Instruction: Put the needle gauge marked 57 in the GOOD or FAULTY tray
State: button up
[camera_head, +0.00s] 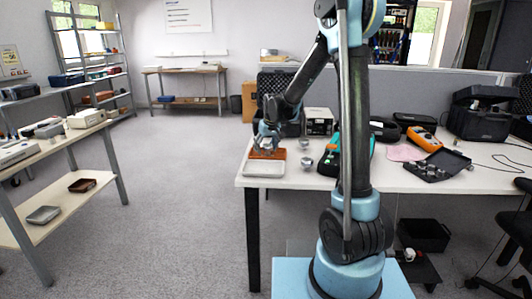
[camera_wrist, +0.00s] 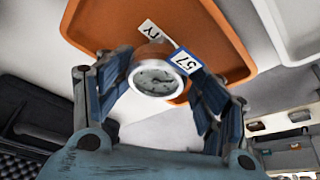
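The needle gauge marked 57 (camera_wrist: 157,79) has a round white dial with a needle, facing the wrist camera. Its blue-edged tag (camera_wrist: 186,60) reads 57. My gripper (camera_wrist: 160,72) has a fingertip close against each side of the gauge and appears shut on it. The gauge is over the orange tray (camera_wrist: 225,45), low or at its floor; contact with the floor cannot be told. The tray's white label is partly covered; its visible letters look like the end of FAULTY. In the head view my gripper (camera_head: 267,146) is at the orange tray (camera_head: 280,154), mostly hiding the gauge.
A white tray (camera_head: 263,170) lies just in front of the orange one. Small gauges (camera_head: 306,163) stand to the right on the white table (camera_head: 400,183). A green-edged black case (camera_head: 329,160), an orange meter (camera_head: 424,138) and a dark open case (camera_head: 440,166) lie farther right.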

aim_at(269, 148)
jog(key=v, duration=1.1)
jog(key=shift+s+d+r, duration=0.2)
jog(key=s+d+m+h, duration=0.1)
jog(key=s+d+m, duration=0.1)
jog(key=s+d, duration=1.35)
jog(key=s+d+f+m, duration=0.1)
jog(key=s+d+f, duration=0.1)
jog(key=s+f, duration=0.2)
jog(key=s+d+f+m+g, duration=0.1)
jog(key=s+f, duration=0.3)
jog(key=s, duration=0.6)
jog(key=s+d+f+m, duration=0.1)
jog(key=s+d+f, duration=0.3)
jog(key=s, duration=0.4)
jog(key=shift+m+g+h, duration=0.3)
jog(key=shift+g+h, duration=0.1)
jog(key=shift+s, duration=0.1)
